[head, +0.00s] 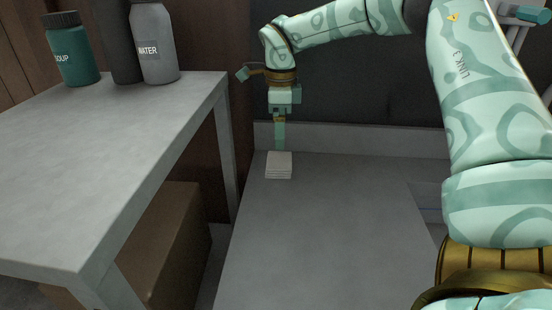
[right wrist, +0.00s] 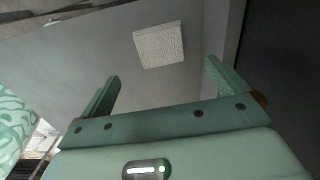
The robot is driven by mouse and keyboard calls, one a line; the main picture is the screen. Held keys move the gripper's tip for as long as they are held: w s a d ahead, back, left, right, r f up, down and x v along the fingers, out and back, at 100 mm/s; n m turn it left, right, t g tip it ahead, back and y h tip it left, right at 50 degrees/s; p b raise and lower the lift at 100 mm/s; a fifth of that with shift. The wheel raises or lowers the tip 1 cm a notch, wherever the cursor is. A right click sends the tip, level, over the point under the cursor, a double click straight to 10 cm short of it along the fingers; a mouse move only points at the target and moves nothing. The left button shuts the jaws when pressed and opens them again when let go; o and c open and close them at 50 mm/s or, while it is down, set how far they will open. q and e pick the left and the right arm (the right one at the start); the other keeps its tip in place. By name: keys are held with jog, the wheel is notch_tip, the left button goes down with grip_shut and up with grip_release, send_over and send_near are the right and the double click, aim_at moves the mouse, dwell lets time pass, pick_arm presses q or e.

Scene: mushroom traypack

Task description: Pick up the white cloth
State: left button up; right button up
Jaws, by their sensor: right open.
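The white cloth (head: 279,166) is a small folded square stack at the far left part of the grey table in the head view. It also shows as a textured white square in the right wrist view (right wrist: 159,46), beyond the fingertips. My right gripper (head: 280,144) points down just behind or above the cloth in the head view. Its two fingers are apart and empty in the right wrist view (right wrist: 162,72). It does not hold the cloth; whether a fingertip touches it I cannot tell. My left gripper is not in view.
A side table (head: 120,150) at the left bears a green soup container (head: 71,55), a grey water bottle (head: 154,45) and a dark bottle (head: 115,40). A brown box (head: 170,245) stands beneath. The grey table (head: 330,240) is bare in front of the cloth, with a low back ledge (head: 350,138).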

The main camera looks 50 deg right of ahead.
aim_at(281, 160)
notch_tip(281, 160, down, 4)
jog(key=shift+w+d+b, duration=0.1)
jog(key=shift+b, duration=0.2)
jog(key=shift+f, duration=0.4)
notch_tip(281, 160, down, 5)
jog(key=shift+r+b, duration=0.1)
jog(key=shift+b, duration=0.8)
jog(key=shift+f, duration=0.25)
jog(key=shift+r, duration=0.1)
jog(key=shift+s, duration=0.2)
jog(key=c, duration=0.9)
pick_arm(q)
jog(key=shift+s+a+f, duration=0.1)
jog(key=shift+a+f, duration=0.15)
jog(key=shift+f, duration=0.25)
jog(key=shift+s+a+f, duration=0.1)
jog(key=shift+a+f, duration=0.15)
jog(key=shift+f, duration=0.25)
pick_arm(e)
jog(key=shift+c, duration=0.2)
